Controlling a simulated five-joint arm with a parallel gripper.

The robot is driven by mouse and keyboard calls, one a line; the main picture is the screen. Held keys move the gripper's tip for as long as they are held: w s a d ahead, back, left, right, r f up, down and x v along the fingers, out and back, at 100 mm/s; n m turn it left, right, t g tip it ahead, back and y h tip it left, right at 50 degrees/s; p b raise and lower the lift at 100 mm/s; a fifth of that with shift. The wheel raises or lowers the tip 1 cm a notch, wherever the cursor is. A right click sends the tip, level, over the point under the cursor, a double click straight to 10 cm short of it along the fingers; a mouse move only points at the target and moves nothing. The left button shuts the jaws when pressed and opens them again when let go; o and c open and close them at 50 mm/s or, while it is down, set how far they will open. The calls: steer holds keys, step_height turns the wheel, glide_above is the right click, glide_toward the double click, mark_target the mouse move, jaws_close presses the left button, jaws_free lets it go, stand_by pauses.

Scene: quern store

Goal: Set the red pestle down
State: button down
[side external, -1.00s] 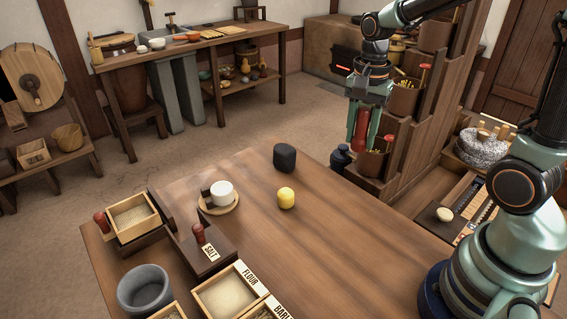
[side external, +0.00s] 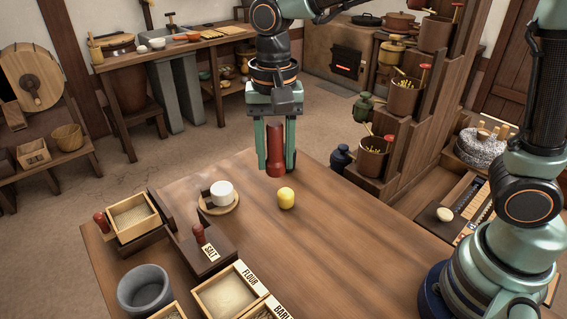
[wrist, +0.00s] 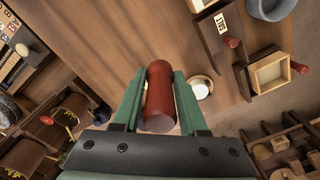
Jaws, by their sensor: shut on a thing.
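The red pestle (side external: 275,146) stands upright between the fingers of my gripper (side external: 276,168), over the far part of the wooden table (side external: 330,235). In the wrist view the pestle (wrist: 158,98) also shows between the two green fingers (wrist: 157,75). My gripper is shut on it. I cannot tell whether the lower end touches the table.
A white cup (side external: 222,192) on a saucer (side external: 229,208) is to the left. Grain boxes and a grey mortar (side external: 145,289) fill the front left.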

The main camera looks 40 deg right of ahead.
mark_target(275, 247)
steer(key=shift+a+f, duration=0.25)
steer(key=shift+a, duration=0.1)
step_height(275, 247, down, 20)
steer(key=shift+r, duration=0.25)
steer(key=shift+s+f, duration=0.1)
steer(key=shift+f, duration=0.05)
steer(key=shift+c, duration=2.2)
jaws_free()
